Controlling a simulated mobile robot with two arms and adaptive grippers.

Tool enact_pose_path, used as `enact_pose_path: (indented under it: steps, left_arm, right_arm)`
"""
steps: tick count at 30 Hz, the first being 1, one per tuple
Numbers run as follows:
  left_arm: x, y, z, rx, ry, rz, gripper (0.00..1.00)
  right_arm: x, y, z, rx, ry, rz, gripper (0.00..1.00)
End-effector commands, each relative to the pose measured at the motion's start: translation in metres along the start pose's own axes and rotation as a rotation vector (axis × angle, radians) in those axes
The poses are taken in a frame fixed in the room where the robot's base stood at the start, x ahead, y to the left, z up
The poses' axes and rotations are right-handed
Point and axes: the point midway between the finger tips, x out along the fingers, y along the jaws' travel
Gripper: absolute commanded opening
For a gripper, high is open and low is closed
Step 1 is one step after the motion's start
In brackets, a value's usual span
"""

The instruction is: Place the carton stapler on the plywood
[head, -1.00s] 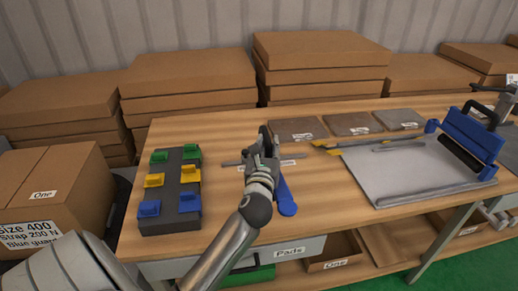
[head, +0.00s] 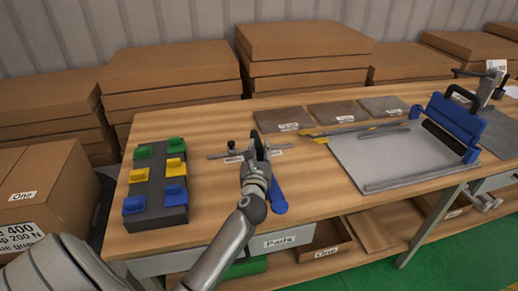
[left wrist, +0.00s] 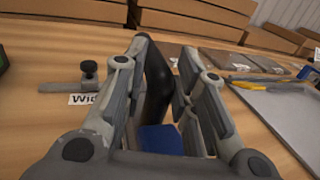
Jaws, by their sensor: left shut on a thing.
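My left gripper (head: 258,158) is near the middle of the bench, shut on a blue-handled tool (head: 277,197) with a black upper part. In the left wrist view the black part (left wrist: 157,80) stands between the fingers and the blue part (left wrist: 160,140) shows below. This may be the carton stapler; the fingers hide much of it, and I cannot tell whether it touches the bench. Three flat square plates, brown (head: 283,121), grey-brown (head: 337,111) and grey (head: 384,105), lie behind it. Their labels are unreadable, so I cannot tell which is plywood. My right gripper is out of view.
A dark block with green, yellow and blue clips (head: 155,195) is on the left. A grey metal bar (head: 222,155) lies beside the gripper. A grey board with a blue press (head: 450,125) fills the right. Cardboard stacks (head: 170,70) stand behind the bench. Its front wood is clear.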

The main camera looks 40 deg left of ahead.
Motion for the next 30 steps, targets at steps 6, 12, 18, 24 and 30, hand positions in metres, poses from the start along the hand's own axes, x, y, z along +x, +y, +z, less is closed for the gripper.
enact_pose_path:
  steps: [6, 12, 18, 24, 30]
  left_arm:
    - [0.000, 0.000, -0.002, 0.000, 0.001, 0.001, 0.34]
    - [0.000, 0.000, -0.002, 0.001, 0.001, 0.000, 0.49]
    - [0.000, 0.000, -0.001, 0.001, 0.001, 0.000, 0.49]
    - [-0.015, -0.001, -0.002, 0.000, 0.002, -0.001, 0.49]
    - [-0.057, 0.000, -0.003, -0.001, 0.004, -0.001, 0.49]
  right_arm:
    - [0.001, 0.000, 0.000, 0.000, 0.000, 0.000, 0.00]
    - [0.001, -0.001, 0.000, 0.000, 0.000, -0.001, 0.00]
    - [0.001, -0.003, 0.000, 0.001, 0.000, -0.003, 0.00]
    - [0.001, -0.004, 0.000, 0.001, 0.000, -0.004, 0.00]
    - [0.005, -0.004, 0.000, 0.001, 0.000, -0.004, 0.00]
